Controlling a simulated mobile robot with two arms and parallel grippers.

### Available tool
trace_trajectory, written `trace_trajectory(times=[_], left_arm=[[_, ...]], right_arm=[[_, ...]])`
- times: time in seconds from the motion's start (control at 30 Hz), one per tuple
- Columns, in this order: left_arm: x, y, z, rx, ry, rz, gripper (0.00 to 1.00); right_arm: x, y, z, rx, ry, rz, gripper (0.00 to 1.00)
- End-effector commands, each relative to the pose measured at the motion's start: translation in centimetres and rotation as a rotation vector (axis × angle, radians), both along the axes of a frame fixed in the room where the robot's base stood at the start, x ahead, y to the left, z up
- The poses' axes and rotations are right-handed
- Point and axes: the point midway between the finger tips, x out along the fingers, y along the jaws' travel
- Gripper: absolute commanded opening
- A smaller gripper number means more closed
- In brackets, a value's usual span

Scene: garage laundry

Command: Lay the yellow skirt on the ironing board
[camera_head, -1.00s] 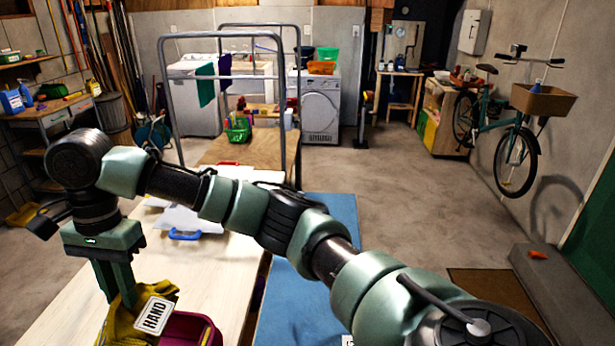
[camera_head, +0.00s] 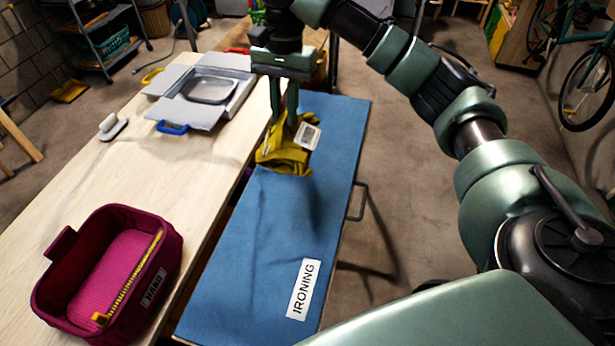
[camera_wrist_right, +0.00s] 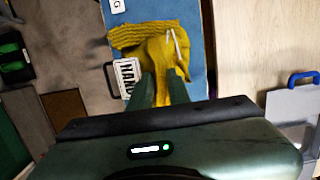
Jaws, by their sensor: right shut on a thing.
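The yellow skirt (camera_head: 285,157) is bunched up with a white tag on it, at the far left part of the blue ironing board (camera_head: 275,225). My right gripper (camera_head: 285,122) points down from above and is shut on the skirt. In the right wrist view the skirt (camera_wrist_right: 150,40) spreads beyond the fingertips, over the blue board (camera_wrist_right: 195,40). I cannot tell how much of the skirt rests on the board. The board's near end carries a white IRONING label. My left gripper is not in view.
A grey flat case (camera_head: 165,105) with a blue handle and a small brush (camera_head: 112,126) lie farther back. Most of the board is bare.

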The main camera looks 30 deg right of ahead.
Motion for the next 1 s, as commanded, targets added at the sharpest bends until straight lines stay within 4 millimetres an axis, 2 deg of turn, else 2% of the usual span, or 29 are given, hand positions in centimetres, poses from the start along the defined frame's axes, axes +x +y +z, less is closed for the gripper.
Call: trace_trajectory(times=[0.23, 0.5, 0.6, 0.77, 1.0], left_arm=[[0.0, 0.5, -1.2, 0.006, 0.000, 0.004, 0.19], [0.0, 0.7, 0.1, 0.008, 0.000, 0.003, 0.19], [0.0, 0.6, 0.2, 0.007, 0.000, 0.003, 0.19], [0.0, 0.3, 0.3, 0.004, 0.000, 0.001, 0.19], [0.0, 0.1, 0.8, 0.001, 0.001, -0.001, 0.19]], right_arm=[[-0.2, 0.1, -6.3, 0.003, 0.008, 0.001, 0.00], [-0.1, 0.0, -12.6, -0.001, 0.004, 0.000, 0.00], [-0.1, 0.0, -14.1, -0.001, 0.002, -0.001, 0.00], [-0.1, 0.1, -15.5, -0.001, 0.002, 0.000, 0.00], [-0.1, 0.1, -18.8, -0.001, 0.002, -0.001, 0.00]])
